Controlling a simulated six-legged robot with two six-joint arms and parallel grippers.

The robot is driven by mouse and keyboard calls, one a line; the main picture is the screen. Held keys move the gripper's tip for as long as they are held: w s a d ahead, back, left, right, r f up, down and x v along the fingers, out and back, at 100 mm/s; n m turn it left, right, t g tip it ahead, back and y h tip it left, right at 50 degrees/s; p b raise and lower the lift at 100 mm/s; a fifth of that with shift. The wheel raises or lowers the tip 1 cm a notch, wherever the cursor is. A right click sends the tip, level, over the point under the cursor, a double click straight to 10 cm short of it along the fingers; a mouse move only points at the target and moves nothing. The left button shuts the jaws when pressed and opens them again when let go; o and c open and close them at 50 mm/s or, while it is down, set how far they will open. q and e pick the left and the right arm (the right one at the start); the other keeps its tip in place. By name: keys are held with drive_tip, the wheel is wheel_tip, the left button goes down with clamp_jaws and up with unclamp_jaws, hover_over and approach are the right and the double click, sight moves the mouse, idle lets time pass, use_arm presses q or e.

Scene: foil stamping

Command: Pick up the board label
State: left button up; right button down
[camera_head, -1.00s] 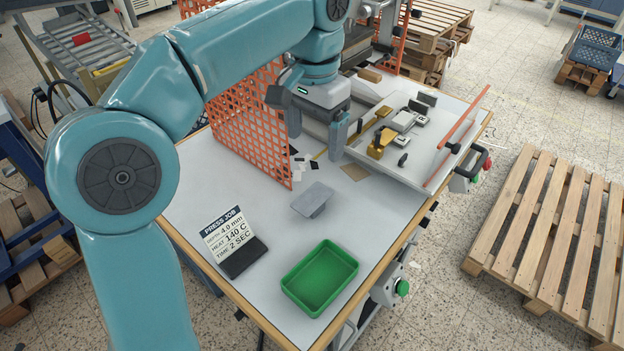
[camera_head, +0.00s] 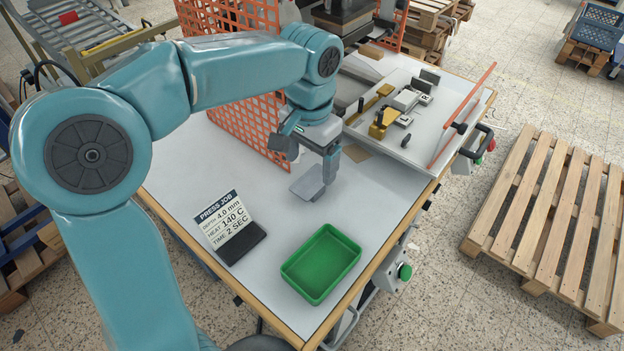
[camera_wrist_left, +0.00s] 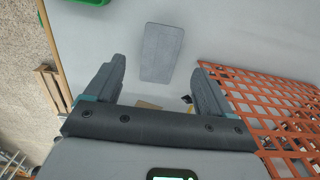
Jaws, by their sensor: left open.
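A flat grey rectangular plate (camera_head: 306,187), which looks like the board label, lies on the white table top just behind the green tray. It also shows whole in the left wrist view (camera_wrist_left: 161,52), beyond and between the fingertips. My left gripper (camera_head: 312,170) is over the plate, pointing down, and partly hides it in the head view. In the left wrist view my left gripper (camera_wrist_left: 158,68) is open, with one finger on each side and nothing between them. I cannot tell the exact height left above the plate. My right gripper is not in view.
A green tray (camera_head: 345,240) stands near the table's front edge, and a PRESS JOB sign (camera_head: 222,218) stands to its left. An orange mesh guard (camera_head: 240,130) rises behind the gripper. The press bed (camera_head: 420,140) with brass parts is at the right.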

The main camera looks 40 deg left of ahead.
sight(313, 181)
use_arm(q)
drive_tip(key=f, duration=0.4)
drive_tip(key=shift+w, duration=0.4)
drive_tip(key=shift+s+r, duration=0.1)
drive_tip(key=shift+s, duration=0.1)
drive_tip(key=shift+c, duration=0.3)
drive_tip(key=shift+w, duration=0.1)
drive_tip(key=c, duration=1)
drive_tip(key=shift+c, duration=0.2)
drive_tip(key=shift+r, duration=0.1)
